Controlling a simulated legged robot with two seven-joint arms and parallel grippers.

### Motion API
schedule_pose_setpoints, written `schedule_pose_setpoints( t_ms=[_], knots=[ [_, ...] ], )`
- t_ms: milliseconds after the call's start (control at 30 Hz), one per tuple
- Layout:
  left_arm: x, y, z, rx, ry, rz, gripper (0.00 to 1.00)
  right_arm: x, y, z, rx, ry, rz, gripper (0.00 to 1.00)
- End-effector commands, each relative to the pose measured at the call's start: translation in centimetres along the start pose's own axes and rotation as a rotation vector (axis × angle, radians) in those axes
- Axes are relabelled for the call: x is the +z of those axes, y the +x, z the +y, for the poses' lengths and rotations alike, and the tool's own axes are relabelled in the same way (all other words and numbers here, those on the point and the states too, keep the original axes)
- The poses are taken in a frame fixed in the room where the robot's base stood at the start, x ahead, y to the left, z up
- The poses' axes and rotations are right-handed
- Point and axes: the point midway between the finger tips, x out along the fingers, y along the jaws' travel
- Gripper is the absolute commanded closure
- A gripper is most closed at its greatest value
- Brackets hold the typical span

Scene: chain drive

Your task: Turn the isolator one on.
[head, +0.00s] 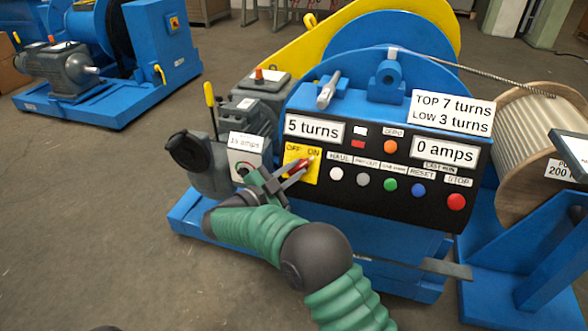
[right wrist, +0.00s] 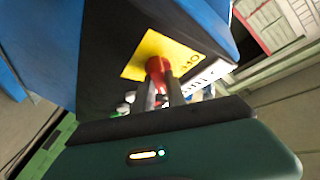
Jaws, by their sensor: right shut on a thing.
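The isolator is a yellow plate (head: 293,152) marked OFF and ON at the left end of the black control panel. Its red handle (head: 309,161) slants up and right, toward the ON mark. My right gripper (head: 303,168) is at the plate with its fingers shut on the handle. In the right wrist view the red handle (right wrist: 156,68) stands between the fingertips (right wrist: 163,92) in front of the yellow plate (right wrist: 140,57). The fingers hide part of the handle and plate. My left gripper is not in view.
The panel has several buttons, including a red STOP button (head: 456,201), and displays reading "5 turns" and "0 amps". A rope drum (head: 530,135) stands at right. Open floor lies at left.

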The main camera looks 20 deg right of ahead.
Motion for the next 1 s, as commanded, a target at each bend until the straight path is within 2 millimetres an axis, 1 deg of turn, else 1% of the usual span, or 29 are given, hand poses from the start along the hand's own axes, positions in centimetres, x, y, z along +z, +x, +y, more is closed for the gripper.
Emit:
schedule_pose_setpoints(
  t_ms=[33, 333, 367, 500, 533, 833, 933, 1000],
  knots=[
    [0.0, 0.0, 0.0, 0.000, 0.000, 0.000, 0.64, 0.4, -0.2, 0.3, 0.006, -0.002, -0.007, 1.00],
    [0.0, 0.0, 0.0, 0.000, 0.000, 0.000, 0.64, 0.4, -0.2, 0.3, 0.007, -0.001, -0.007, 1.00],
    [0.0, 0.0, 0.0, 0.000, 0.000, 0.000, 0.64, 0.4, -0.2, 0.3, 0.007, -0.001, -0.007, 0.82],
    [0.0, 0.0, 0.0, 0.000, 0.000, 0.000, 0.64, 0.3, -0.1, 0.3, 0.006, 0.000, -0.005, 0.64],
    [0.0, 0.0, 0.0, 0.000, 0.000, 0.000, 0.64, 0.2, -0.1, 0.2, 0.005, 0.000, -0.004, 0.62],
    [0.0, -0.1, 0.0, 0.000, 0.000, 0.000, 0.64, 0.0, -0.2, 0.1, 0.003, 0.002, -0.002, 0.62],
    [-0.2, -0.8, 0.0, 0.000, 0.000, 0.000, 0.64, -0.1, -1.3, -0.1, 0.002, 0.001, -0.004, 0.62],
    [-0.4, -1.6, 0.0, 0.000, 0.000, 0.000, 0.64, -0.3, -2.7, -0.3, 0.001, -0.001, -0.004, 0.62]
  ],
)
